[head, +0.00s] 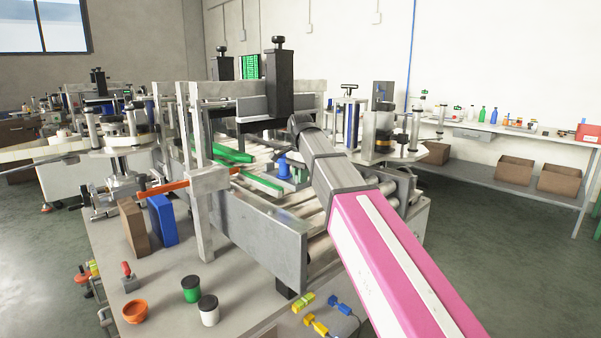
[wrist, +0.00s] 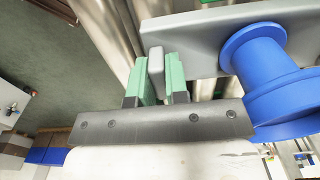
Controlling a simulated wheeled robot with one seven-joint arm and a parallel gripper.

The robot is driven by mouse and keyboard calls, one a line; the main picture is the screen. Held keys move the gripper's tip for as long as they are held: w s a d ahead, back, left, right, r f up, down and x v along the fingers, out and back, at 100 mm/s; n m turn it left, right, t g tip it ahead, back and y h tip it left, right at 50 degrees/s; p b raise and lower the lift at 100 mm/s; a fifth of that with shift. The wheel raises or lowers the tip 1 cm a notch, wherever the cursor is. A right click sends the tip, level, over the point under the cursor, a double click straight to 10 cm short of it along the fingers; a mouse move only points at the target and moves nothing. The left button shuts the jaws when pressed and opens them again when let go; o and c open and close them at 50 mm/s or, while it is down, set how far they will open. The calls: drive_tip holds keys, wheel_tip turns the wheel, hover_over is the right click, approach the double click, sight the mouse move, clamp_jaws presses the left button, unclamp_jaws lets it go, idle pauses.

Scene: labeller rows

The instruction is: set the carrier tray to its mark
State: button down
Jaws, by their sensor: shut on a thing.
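The carrier tray (wrist: 205,38) is a grey plate with a blue spool-shaped part (wrist: 262,62) on it, seen in the wrist view. My gripper (wrist: 158,80) has its two green fingertips closed on a grey upright tab (wrist: 156,68) at the tray's edge. Metal rollers show beneath and beside the tray. In the head view, blue parts (head: 283,165) show on the roller conveyor just left of my arm. There my fingers and most of the tray are hidden or too small to make out. I cannot make out the mark in either view.
Green guide rails (head: 262,183) run along the conveyor, inside a metal side wall (head: 262,238). A black-knobbed column (head: 280,80) stands behind my arm. A blue box (head: 162,220), an orange bowl (head: 134,311) and lidded jars (head: 209,310) stand on the near table.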

drive_tip(key=shift+f, duration=2.55)
drive_tip(key=shift+f, duration=0.5)
drive_tip(key=c, duration=1.1)
unclamp_jaws()
drive_tip(key=shift+o, duration=0.2)
